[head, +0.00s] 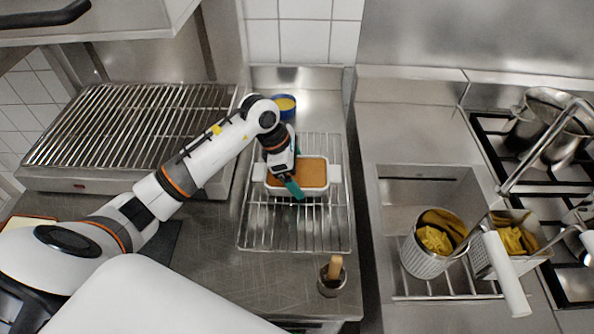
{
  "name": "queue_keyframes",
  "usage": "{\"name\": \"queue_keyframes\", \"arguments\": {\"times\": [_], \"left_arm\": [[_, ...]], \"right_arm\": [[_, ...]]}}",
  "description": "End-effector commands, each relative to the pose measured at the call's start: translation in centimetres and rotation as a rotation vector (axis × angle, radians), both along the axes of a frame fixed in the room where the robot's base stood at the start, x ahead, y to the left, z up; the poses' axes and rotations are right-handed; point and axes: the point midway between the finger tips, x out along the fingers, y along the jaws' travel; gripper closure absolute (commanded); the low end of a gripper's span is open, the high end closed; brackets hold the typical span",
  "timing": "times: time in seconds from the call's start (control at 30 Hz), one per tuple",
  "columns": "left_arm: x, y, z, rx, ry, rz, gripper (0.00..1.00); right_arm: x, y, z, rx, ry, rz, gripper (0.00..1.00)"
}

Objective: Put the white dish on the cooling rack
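The white dish (312,192) is rectangular with a tab handle at each end and an orange-brown filling. It appears level and over the middle of the wire cooling rack (290,236) on the steel counter; I cannot tell whether it rests on the wires. My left gripper (294,178) reaches down over the left half of the dish. My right gripper is not in view.
A blue-rimmed container (286,105) stands behind the rack, near my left wrist. A small pot with a wooden handle (333,275) stands at the rack's front. A large grill (140,125) is left; pasta baskets (425,262) and a stove with a pot (545,125) are right.

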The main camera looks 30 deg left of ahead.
Motion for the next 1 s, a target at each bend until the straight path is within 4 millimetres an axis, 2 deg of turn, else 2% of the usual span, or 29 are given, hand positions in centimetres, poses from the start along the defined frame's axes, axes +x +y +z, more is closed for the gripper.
{"name": "queue_keyframes", "arguments": {"times": [0.27, 0.37, 0.43, 0.8, 1.0], "left_arm": [[0.0, 0.0, 0.0, 0.001, 0.000, 0.000, 0.00], [0.0, 0.0, 0.5, 0.000, 0.000, 0.001, 0.00], [-0.1, 0.4, 1.0, 0.002, -0.004, 0.001, 0.00], [-1.3, 3.1, 8.0, 0.004, -0.005, 0.000, 0.00], [-1.8, 3.9, 10.6, 0.002, -0.002, 0.000, 0.00]], "right_arm": [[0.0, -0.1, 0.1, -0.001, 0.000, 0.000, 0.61], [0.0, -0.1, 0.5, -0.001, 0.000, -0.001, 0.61], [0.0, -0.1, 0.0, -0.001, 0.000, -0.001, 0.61], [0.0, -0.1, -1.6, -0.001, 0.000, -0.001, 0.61], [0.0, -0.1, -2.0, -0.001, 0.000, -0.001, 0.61]]}}
